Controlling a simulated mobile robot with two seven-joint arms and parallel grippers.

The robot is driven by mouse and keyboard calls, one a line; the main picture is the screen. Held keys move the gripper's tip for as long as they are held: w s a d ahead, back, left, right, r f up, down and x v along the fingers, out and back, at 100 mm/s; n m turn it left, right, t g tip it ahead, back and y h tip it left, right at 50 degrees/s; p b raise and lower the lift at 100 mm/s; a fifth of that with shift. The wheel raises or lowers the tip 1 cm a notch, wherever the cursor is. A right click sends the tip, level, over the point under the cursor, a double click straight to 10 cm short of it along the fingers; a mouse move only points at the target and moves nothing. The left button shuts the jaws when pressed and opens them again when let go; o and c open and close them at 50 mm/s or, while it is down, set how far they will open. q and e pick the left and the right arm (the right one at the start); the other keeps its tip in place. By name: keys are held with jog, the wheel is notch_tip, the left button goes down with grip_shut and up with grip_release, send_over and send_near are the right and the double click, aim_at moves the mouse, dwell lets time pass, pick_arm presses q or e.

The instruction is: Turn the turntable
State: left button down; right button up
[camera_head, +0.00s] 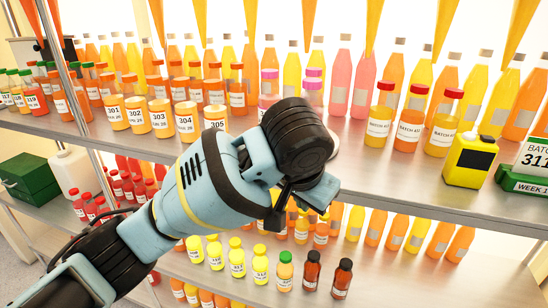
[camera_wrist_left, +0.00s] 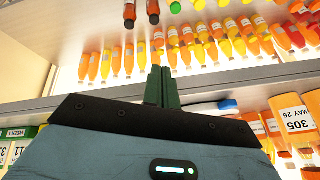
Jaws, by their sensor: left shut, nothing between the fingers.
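A pale rounded edge (camera_head: 334,146), possibly the turntable, shows just right of my left arm on the upper shelf. Most of it is hidden behind the arm, and I cannot tell whether I touch it. Pink-capped bottles (camera_head: 313,88) stand just behind this spot. In the left wrist view my left gripper (camera_wrist_left: 162,76) has its green fingers together, with nothing between them. In the head view its fingertips are hidden by my wrist. A white and blue rounded thing (camera_wrist_left: 228,104) shows right of the fingers in the wrist view. My right gripper is not in view.
Numbered orange jars, including 305 (camera_head: 215,117), stand left of my wrist. Red-capped batch bottles (camera_head: 411,121), a yellow container (camera_head: 469,162) and a green-based sign (camera_head: 524,182) stand to the right. Orange nozzles (camera_head: 308,22) hang above. Small bottles (camera_head: 260,264) fill the shelf below.

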pick_arm(q)
notch_tip(320, 180, up, 11)
jog(key=w+a+n+t+y, duration=0.1)
jog(key=w+t+y, duration=0.1)
jog(key=y, duration=0.1)
jog(key=x, duration=0.3)
jog(key=a+x, duration=0.1)
jog(key=x, duration=0.3)
jog(key=a+x, duration=0.1)
jog(key=x, duration=0.3)
jog(key=shift+w+a+r, duration=0.1)
jog(key=shift+w+r, duration=0.2)
jog(key=shift+r, duration=0.05)
jog(key=shift+w+a, duration=0.4)
jog(key=shift+a, duration=0.05)
jog(key=shift+w, duration=0.1)
jog(key=shift+w+a+f, duration=0.1)
